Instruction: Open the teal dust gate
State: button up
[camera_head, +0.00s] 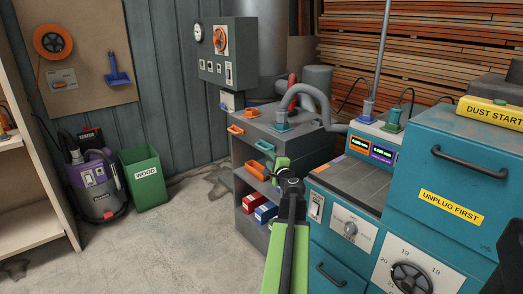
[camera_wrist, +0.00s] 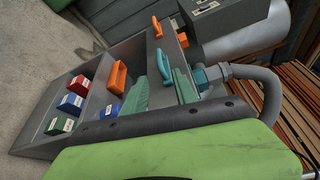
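A teal handle (camera_wrist: 164,65) stands on the front of the grey cabinet in the wrist view, near orange handles. A teal fitting (camera_wrist: 208,76) joins a grey hose on the cabinet's top; it also shows in the head view (camera_head: 282,123). I cannot tell which teal part is the dust gate. My gripper (camera_head: 281,172) is in front of the cabinet's right side in the head view and hides part of its front. It appears apart from the teal fitting. My green arm fills the bottom of the wrist view.
The grey cabinet (camera_head: 245,153) has orange handles (camera_head: 264,146) and red and blue boxes (camera_head: 265,212). A teal machine (camera_head: 450,170) stands close on the right. A green bin (camera_head: 146,178) and vacuum (camera_head: 98,185) stand left. The floor between is clear.

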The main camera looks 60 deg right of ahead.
aim_at(261, 148)
jog(key=b+x, duration=0.1)
jog(key=x, duration=1.3)
jog(key=shift+w, duration=0.3)
jog(key=shift+c, duration=0.2)
grip_shut()
dwell(0.4)
